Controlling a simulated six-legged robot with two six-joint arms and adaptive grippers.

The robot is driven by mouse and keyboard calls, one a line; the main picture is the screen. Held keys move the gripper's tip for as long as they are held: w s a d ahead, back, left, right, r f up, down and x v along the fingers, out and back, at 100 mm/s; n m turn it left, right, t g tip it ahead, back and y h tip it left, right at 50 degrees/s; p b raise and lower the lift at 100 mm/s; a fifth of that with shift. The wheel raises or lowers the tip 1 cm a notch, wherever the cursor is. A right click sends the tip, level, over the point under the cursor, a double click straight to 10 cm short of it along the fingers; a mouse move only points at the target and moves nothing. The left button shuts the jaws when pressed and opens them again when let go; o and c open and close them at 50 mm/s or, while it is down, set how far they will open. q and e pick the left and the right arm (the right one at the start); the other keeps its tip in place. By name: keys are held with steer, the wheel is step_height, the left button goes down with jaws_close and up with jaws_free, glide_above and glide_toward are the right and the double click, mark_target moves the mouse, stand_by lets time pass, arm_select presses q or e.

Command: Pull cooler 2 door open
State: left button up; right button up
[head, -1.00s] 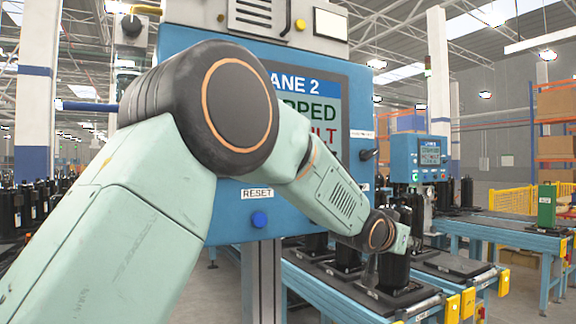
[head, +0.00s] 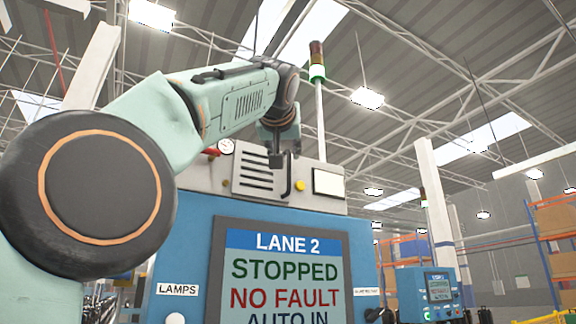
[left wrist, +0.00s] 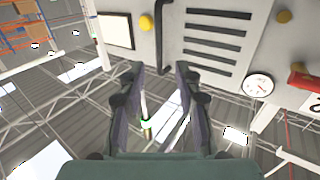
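The cooler door (head: 212,183) is a grey panel with dark louvre slots on top of the blue LANE 2 cabinet, and it looks shut. A dark bar handle (head: 289,182) runs down it, right of the slots. My left gripper (head: 279,160) is in front of the panel's upper part, near the handle's top. In the left wrist view the left gripper (left wrist: 158,72) has its fingers spread, and the handle (left wrist: 162,38) ends between the fingertips in the picture. I cannot tell whether they touch. My right gripper is not in view.
The LANE 2 screen (head: 283,275) reads STOPPED, NO FAULT. A gauge (head: 226,146) and a red lever (head: 211,152) sit at the panel's left. A yellow knob (head: 299,186) and a white plate (head: 328,183) are right of the handle. A stack light (head: 317,62) rises behind.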

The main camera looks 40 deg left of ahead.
mark_target(289, 167)
arm_select(q)
steer(key=p+x, duration=0.7)
steer(key=shift+w+r, duration=0.1)
steer(key=shift+w, duration=0.15)
steer(key=shift+p, duration=0.35)
steer(key=shift+s+a, duration=0.15)
steer(key=shift+w, duration=0.45)
steer(key=shift+c, duration=0.7)
steer(key=shift+f, duration=0.2)
steer(key=shift+c, duration=0.8)
steer(key=shift+s+r, duration=0.15)
steer(key=shift+s, duration=0.15)
jaws_close()
steer(key=shift+w, duration=0.15)
